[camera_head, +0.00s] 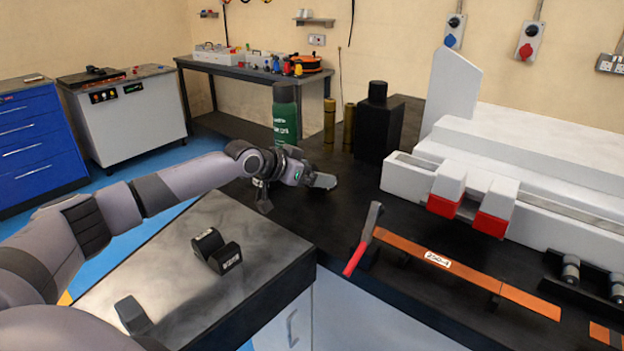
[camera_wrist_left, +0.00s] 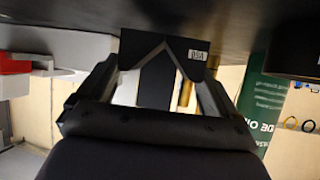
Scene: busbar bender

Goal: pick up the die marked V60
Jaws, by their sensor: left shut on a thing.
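The die marked V60 (camera_wrist_left: 137,48) is a black block with a V-shaped notch and a small white label. The label appears upside down in the left wrist view. My left gripper (camera_wrist_left: 160,75) is shut on this die, with one finger at each side of it. In the head view my left gripper (camera_head: 318,180) is over the black bench top, in front of the green bottle. The die is hard to make out there, and I cannot tell whether it touches the bench. My right gripper is not in view.
A black labelled block (camera_head: 218,252) sits on the grey table (camera_head: 255,225). The green bottle (camera_head: 286,118), brass cylinders (camera_head: 349,127) and black container (camera_head: 377,130) stand behind my gripper. The white machine (camera_head: 520,170) and red-handled tool (camera_head: 362,240) are to the right.

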